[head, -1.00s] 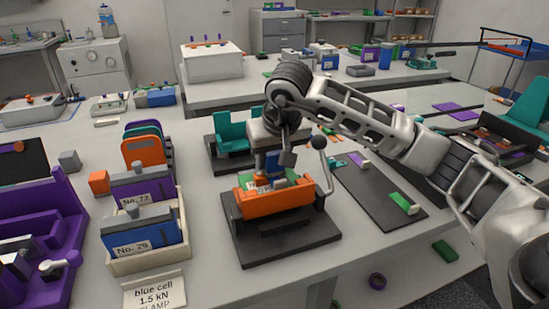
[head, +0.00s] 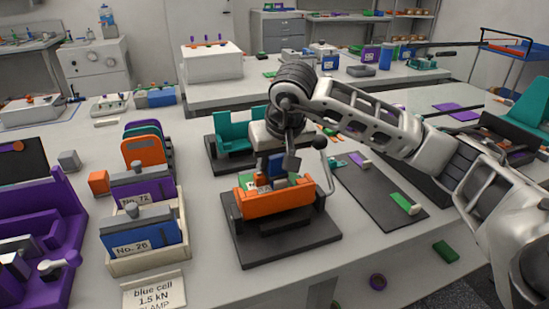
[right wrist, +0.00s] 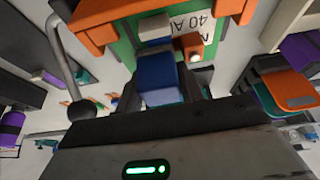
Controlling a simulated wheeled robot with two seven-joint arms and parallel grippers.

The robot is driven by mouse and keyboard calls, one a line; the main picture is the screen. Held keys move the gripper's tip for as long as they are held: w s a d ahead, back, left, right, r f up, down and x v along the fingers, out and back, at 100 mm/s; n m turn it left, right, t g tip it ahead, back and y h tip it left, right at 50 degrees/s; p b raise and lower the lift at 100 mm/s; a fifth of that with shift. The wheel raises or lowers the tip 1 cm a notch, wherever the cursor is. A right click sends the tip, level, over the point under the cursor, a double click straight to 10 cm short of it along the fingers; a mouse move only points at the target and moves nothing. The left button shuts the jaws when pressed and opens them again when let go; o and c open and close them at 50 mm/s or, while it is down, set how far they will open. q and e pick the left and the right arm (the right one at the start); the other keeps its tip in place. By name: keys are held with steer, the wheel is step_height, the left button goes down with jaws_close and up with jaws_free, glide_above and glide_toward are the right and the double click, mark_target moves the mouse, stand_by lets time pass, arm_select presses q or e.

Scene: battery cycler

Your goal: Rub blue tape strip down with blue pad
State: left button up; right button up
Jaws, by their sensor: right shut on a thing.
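My right gripper (head: 277,168) comes down from above over the orange fixture (head: 275,202) in the middle of the table. It is shut on the blue pad (head: 276,178), which also shows in the right wrist view (right wrist: 160,75). A green cell (right wrist: 122,50) with a white label lies between the orange jaws, just beyond the pad. The pad overlaps the cell in view; contact is hard to tell. My left gripper is out of view.
A lever with a black ball knob (head: 319,143) stands at the fixture's right. A teal fixture (head: 236,135) stands behind it. A bin of numbered cells (head: 150,262) is at the left. A dark mat (head: 375,192) lies at the right.

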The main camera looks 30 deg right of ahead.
steer(key=shift+f, duration=0.1)
steer(key=shift+w+d, duration=0.2)
steer(key=shift+w, duration=0.55)
steer(key=shift+s, duration=0.1)
steer(key=shift+s+a, duration=0.2)
steer(key=shift+s, duration=0.5)
steer(key=shift+r+p, duration=0.95)
steer(key=shift+r, duration=0.55)
steer(key=shift+r+p, duration=1.05)
steer(key=shift+r, duration=0.55)
